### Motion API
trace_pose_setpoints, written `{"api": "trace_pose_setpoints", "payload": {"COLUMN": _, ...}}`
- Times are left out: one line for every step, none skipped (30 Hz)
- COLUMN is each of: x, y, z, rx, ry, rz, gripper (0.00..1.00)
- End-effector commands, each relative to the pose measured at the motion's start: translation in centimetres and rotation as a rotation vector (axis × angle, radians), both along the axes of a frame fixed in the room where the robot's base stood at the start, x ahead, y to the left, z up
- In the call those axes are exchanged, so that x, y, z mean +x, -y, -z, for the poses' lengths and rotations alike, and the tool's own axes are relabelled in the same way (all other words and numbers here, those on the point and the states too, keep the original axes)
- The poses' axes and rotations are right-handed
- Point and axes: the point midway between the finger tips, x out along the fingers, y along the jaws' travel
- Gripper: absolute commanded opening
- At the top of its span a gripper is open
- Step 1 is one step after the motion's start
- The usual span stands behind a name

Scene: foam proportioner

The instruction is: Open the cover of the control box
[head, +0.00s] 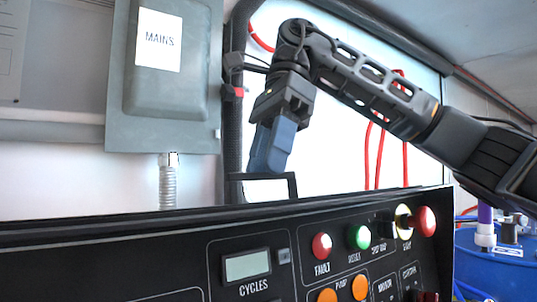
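A black control panel (120,255) with lights and buttons fills the lower part of the head view. A black bracket-shaped handle (292,186) stands up from its top edge. My gripper (268,165) points down, with its blue fingers just above or in front of the handle's crossbar. I cannot tell whether they touch it. The fingers are seen from the side as one block, so their opening is hidden. A grey box labelled MAINS (190,90) hangs on the wall to the left, its front cover closed. Which of the two is the control box is not marked.
The panel bears a CYCLES display (246,265), a red FAULT light (322,246), a green button (359,237) and a large red knob (425,221). A metal conduit (168,182) runs below the grey box. Red cables hang behind my arm. A blue drum (495,270) stands at lower right.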

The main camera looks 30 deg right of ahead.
Motion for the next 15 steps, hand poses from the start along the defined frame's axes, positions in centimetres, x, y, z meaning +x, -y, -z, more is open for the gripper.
{"api": "trace_pose_setpoints", "payload": {"x": 0.00, "y": 0.00, "z": 0.00, "rx": 0.000, "ry": 0.000, "rz": 0.000, "gripper": 0.36}}
{"api": "trace_pose_setpoints", "payload": {"x": 0.00, "y": 0.00, "z": 0.00, "rx": 0.000, "ry": 0.000, "rz": 0.000, "gripper": 0.36}}
{"api": "trace_pose_setpoints", "payload": {"x": 0.00, "y": 0.00, "z": -0.01, "rx": 0.000, "ry": 0.000, "rz": 0.000, "gripper": 0.36}}
{"api": "trace_pose_setpoints", "payload": {"x": 0.00, "y": 0.00, "z": -0.01, "rx": 0.000, "ry": 0.000, "rz": 0.000, "gripper": 0.34}}
{"api": "trace_pose_setpoints", "payload": {"x": 0.00, "y": 0.00, "z": -0.01, "rx": 0.000, "ry": 0.000, "rz": 0.000, "gripper": 0.31}}
{"api": "trace_pose_setpoints", "payload": {"x": 0.00, "y": 0.00, "z": -0.01, "rx": 0.000, "ry": 0.000, "rz": 0.000, "gripper": 0.28}}
{"api": "trace_pose_setpoints", "payload": {"x": 0.00, "y": 0.01, "z": -0.02, "rx": 0.000, "ry": 0.000, "rz": 0.000, "gripper": 0.25}}
{"api": "trace_pose_setpoints", "payload": {"x": 0.00, "y": 0.01, "z": -0.02, "rx": 0.000, "ry": 0.000, "rz": 0.000, "gripper": 0.22}}
{"api": "trace_pose_setpoints", "payload": {"x": 0.00, "y": 0.00, "z": -0.02, "rx": 0.000, "ry": 0.000, "rz": 0.000, "gripper": 0.18}}
{"api": "trace_pose_setpoints", "payload": {"x": 0.00, "y": 0.00, "z": -0.02, "rx": 0.000, "ry": 0.000, "rz": 0.000, "gripper": 0.15}}
{"api": "trace_pose_setpoints", "payload": {"x": 0.00, "y": 0.00, "z": -0.02, "rx": 0.000, "ry": 0.000, "rz": 0.000, "gripper": 0.12}}
{"api": "trace_pose_setpoints", "payload": {"x": 0.00, "y": 0.00, "z": -0.02, "rx": 0.000, "ry": 0.000, "rz": 0.000, "gripper": 0.08}}
{"api": "trace_pose_setpoints", "payload": {"x": 0.00, "y": 0.00, "z": -0.02, "rx": 0.000, "ry": 0.000, "rz": 0.000, "gripper": 0.06}}
{"api": "trace_pose_setpoints", "payload": {"x": 0.00, "y": 0.00, "z": -0.03, "rx": 0.000, "ry": 0.000, "rz": 0.000, "gripper": 0.03}}
{"api": "trace_pose_setpoints", "payload": {"x": -0.01, "y": 0.00, "z": -0.02, "rx": 0.000, "ry": 0.000, "rz": 0.000, "gripper": 0.00}}
